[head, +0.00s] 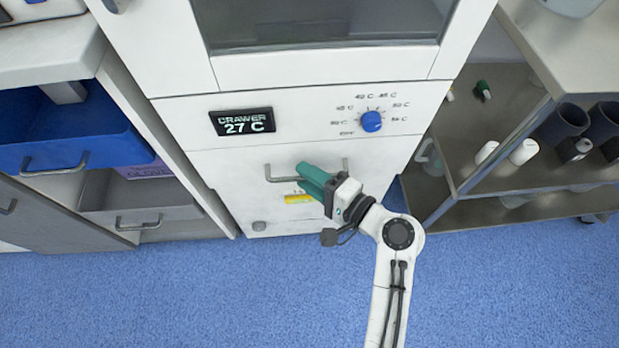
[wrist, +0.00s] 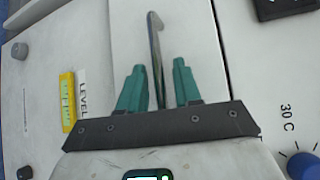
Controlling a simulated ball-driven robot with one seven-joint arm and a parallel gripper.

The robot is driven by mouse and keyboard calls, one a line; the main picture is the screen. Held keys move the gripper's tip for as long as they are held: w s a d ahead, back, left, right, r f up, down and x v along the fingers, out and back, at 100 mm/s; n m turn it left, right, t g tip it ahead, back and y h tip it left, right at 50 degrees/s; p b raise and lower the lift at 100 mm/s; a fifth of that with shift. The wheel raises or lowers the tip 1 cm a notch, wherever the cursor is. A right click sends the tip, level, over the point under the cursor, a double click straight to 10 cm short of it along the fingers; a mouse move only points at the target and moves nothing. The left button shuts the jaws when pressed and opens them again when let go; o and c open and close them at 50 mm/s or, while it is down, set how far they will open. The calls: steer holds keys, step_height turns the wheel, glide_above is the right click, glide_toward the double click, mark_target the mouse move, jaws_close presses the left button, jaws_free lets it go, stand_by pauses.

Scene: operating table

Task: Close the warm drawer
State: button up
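The warm drawer's white front (head: 225,185) is in the head view, below the panel with the "DRAWER 27 C" display (head: 242,122). It looks about flush with the cabinet; I cannot tell whether a small gap remains. Its metal bar handle (head: 280,179) is partly hidden behind my gripper. My gripper (head: 303,176) has green fingers and is at the handle. In the wrist view the drawer front (wrist: 110,40) fills the middle, and the handle (wrist: 154,40) runs between the two spread fingers of my gripper (wrist: 159,65), with space on both sides.
A blue knob (head: 371,121) sits on the panel above the drawer. At left, a blue drawer (head: 80,140) and a grey drawer (head: 140,205) stand out from their cabinet. A shelf cart (head: 500,165) with bottles stands at right. Blue floor (head: 500,280) is clear in front.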

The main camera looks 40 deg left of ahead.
steer(key=shift+o, duration=0.2)
steer(key=shift+s, duration=0.1)
steer(key=w+d+r+p, duration=0.1)
steer(key=d+p, duration=0.1)
steer(key=d, duration=0.8)
steer(key=shift+d+r, duration=0.25)
steer(key=shift+d, duration=0.1)
